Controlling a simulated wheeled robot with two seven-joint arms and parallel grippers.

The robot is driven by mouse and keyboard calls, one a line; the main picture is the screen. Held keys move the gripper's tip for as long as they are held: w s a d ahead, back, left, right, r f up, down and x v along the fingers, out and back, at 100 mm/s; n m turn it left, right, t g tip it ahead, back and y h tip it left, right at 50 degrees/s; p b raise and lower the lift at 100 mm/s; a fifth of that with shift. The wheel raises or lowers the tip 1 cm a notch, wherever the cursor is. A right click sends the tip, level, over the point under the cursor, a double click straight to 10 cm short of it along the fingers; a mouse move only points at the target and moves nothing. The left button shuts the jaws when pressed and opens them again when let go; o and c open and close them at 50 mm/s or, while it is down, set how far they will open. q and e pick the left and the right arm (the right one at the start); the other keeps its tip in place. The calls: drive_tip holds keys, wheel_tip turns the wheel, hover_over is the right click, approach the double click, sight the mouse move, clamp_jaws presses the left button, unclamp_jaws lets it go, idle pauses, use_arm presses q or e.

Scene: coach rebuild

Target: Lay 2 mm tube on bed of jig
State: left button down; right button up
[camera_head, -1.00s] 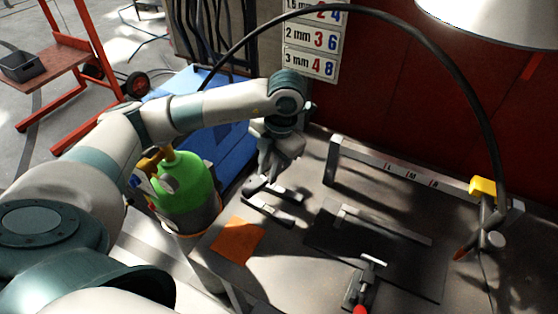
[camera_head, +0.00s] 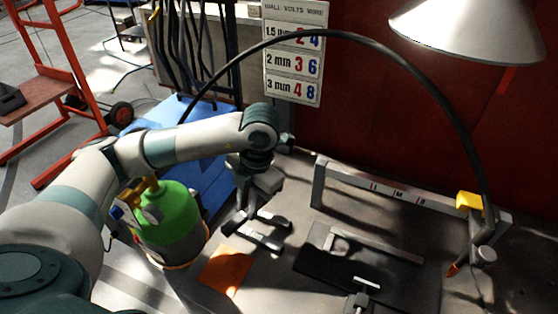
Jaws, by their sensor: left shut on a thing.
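My left gripper (camera_head: 265,230) is over the left part of the grey bench (camera_head: 262,295), to the left of the jig. Its two dark fingers show apart with a gap between them. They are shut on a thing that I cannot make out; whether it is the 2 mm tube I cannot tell. The jig shows as a dark plate (camera_head: 325,272) with a light straight bar (camera_head: 375,246) along its far side. A clamp (camera_head: 365,287) stands at its near edge. I cannot pick out a tube on the jig. My right gripper is not in view.
An orange cloth (camera_head: 226,270) lies left of the jig. A green cylinder (camera_head: 168,212) stands beside my left arm. A marked rail (camera_head: 400,192) runs behind the jig, with a torch (camera_head: 470,245) and its black hose at the right. A lamp (camera_head: 465,30) hangs above.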

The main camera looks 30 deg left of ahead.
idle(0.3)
use_arm(q)
drive_tip(key=d+r+m+t+h, duration=0.1)
drive_tip(key=d+m, duration=0.4)
drive_tip(key=m, duration=1.1)
drive_tip(key=s+d+r+m+t+h, duration=0.1)
drive_tip(key=d+m, duration=0.4)
drive_tip(key=m, duration=1.2)
wheel_tip(320, 180, up, 2)
drive_tip(key=shift+r+m+h, duration=0.2)
drive_tip(key=shift+m+h, duration=0.1)
drive_tip(key=shift+h, duration=0.4)
drive_tip(key=shift+w, duration=0.1)
